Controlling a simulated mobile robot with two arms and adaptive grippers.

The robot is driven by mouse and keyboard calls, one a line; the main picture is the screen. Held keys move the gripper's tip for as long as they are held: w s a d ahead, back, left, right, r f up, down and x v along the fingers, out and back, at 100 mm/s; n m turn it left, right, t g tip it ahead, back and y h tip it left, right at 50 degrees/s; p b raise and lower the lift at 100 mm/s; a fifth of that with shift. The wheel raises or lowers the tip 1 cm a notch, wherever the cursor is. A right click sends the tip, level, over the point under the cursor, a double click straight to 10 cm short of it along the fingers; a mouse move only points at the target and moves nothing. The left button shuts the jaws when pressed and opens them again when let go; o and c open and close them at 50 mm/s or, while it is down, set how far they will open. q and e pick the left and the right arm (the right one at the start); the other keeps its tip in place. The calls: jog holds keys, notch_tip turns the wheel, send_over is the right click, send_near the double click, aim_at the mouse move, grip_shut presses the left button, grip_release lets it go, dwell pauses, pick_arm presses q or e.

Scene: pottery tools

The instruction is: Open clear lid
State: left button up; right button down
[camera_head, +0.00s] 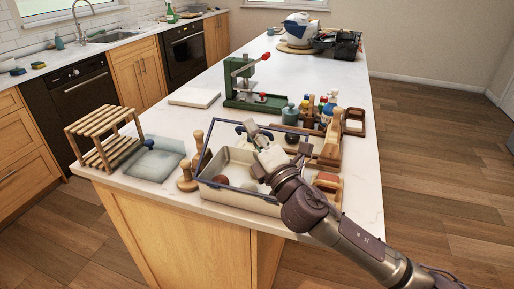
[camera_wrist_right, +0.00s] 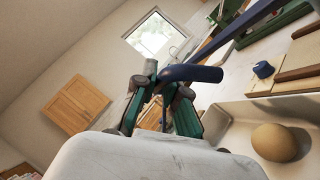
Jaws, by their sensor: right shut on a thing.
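The clear lid has a dark blue rim (camera_head: 205,151) and is see-through. It sits over a pale, shallow box (camera_head: 241,155) near the counter's front end. Its far edge appears raised above the box, with its near edge low by the box's near side. My right gripper (camera_head: 248,130) reaches in from the right over the box. In the right wrist view, its green-padded fingers (camera_wrist_right: 163,92) are closed on a dark blue bar of the lid (camera_wrist_right: 192,73). A round brown object (camera_wrist_right: 276,142) lies inside the box. My left gripper is not in view.
Wooden stamps (camera_head: 187,178) stand left of the box, beside a grey-green mat (camera_head: 152,165) and a slatted wooden rack (camera_head: 102,135). A green press (camera_head: 255,100) and small bottles stand behind. Wooden pieces (camera_head: 329,182) crowd the right side. The counter's left middle is fairly clear.

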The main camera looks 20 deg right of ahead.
jog(key=s+n+y, duration=0.1)
jog(key=s+a+r+n+t+y+b, duration=0.1)
jog(key=n, duration=0.1)
jog(key=s+a+n+y+b, duration=0.1)
jog(key=shift+s+a+r+t, duration=0.2)
jog(key=shift+s+r+t, duration=0.05)
jog(key=shift+r+t, duration=0.1)
jog(key=s+a+n+y+b, duration=0.1)
jog(key=s+a+n+b, duration=0.1)
jog(key=s+a, duration=0.2)
jog(key=shift+s+r+n+y, duration=0.3)
jog(key=shift+s+y, duration=0.1)
jog(key=shift+s, duration=0.7)
jog(key=shift+a+f, duration=0.1)
jog(key=c, duration=1.5)
grip_release()
